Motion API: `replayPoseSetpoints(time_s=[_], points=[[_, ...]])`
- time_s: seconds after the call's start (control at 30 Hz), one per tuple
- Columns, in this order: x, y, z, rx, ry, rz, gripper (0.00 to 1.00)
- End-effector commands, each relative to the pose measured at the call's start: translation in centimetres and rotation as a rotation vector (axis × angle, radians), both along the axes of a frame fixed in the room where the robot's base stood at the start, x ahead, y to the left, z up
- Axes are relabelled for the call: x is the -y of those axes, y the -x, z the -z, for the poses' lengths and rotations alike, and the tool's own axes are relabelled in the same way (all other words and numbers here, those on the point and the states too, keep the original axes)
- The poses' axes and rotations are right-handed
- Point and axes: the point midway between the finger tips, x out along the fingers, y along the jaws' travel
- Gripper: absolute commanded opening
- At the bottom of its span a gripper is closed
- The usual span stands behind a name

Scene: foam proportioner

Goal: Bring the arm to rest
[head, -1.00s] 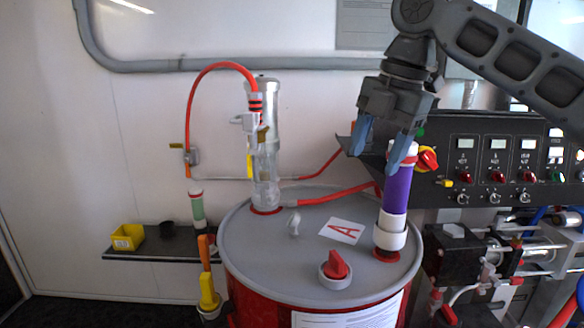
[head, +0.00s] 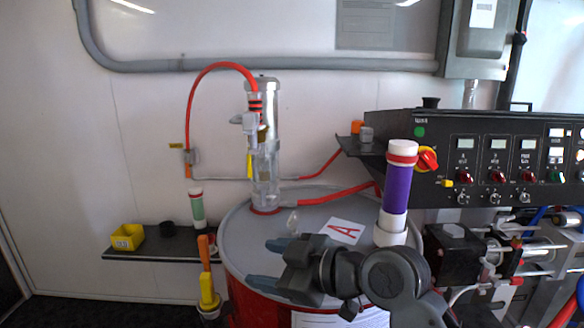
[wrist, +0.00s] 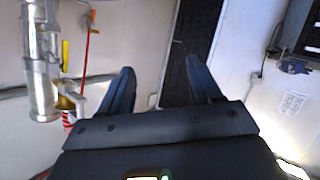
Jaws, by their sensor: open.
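My gripper (head: 262,266) is low in front of the red drum, pointing left in the head view, with its blue fingers apart and nothing between them. My wrist and forearm fold in at the lower right of the drum top and hide part of it. In the wrist view the two dark fingers (wrist: 158,85) stand spread, with only wall and a dark doorway beyond them.
The drum (head: 240,225) carries a purple tube (head: 397,190) with white ends, close behind my arm, and a clear pump cylinder (head: 265,165) with a red hose. A control panel (head: 500,160) stands right. A shelf (head: 165,245) with a yellow bin (head: 128,237) is left.

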Motion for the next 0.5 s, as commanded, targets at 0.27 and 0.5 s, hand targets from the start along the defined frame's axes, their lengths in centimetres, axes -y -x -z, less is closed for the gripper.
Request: replayPoseSetpoints(time_s=[0.27, 0.5], points=[[1.3, 4.7, 5.1, -0.115, -0.247, 0.264, 0.64], [4.5, 10.1, 9.4, -0.193, -0.395, 0.502, 0.64]])
